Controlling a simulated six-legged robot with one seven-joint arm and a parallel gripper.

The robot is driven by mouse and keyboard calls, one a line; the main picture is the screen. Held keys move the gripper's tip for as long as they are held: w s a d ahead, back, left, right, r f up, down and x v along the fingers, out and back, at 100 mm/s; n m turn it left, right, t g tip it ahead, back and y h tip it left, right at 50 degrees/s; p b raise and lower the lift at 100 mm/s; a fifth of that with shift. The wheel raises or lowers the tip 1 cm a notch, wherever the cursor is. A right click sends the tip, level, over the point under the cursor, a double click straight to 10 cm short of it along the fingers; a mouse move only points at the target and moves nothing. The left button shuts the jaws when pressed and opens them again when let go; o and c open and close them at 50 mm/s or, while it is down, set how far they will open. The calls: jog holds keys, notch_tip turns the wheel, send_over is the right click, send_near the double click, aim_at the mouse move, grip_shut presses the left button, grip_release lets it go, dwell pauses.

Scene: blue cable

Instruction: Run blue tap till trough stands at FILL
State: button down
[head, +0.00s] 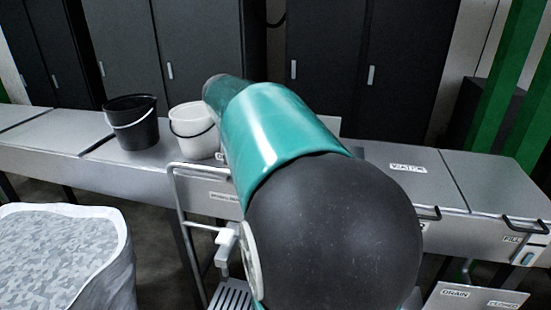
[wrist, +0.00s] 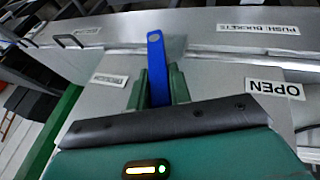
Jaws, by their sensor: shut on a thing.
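The blue tap handle (wrist: 155,48) stands up between the green fingers of my gripper (wrist: 158,80) in the wrist view. My gripper is shut on it. An OPEN sign (wrist: 274,89) is to its right. A smaller sign (wrist: 109,80) to its left is too blurred to read. In the head view my arm hides the tap and my gripper. A FILL label (head: 512,239) is on the front of the long metal trough (head: 480,225) at the right. I cannot see any water level.
A black bucket (head: 133,124) and a white bucket (head: 193,131) stand on the metal top. A WATER label (head: 407,168) lies on a lid. A DRAIN sign (head: 454,293) is at lower right. A large white sack (head: 65,258) is at lower left.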

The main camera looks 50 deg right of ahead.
jog(key=w+a+f+n+g+h, duration=0.1)
jog(key=w+f+n+g+h, duration=0.2)
jog(key=g, duration=0.6)
jog(key=shift+w+a+f+h, duration=0.35)
jog(key=shift+w+f+h, duration=0.15)
jog(key=shift+f+h, duration=0.7)
jog(key=shift+r+g+h, duration=0.15)
jog(key=shift+g+h, duration=0.15)
jog(key=c, duration=1.4)
grip_release()
jog(key=shift+o, duration=0.6)
jog(key=v, duration=1.3)
jog(key=shift+w+a, duration=0.25)
jog(key=shift+a, duration=0.05)
jog(key=shift+r, duration=0.1)
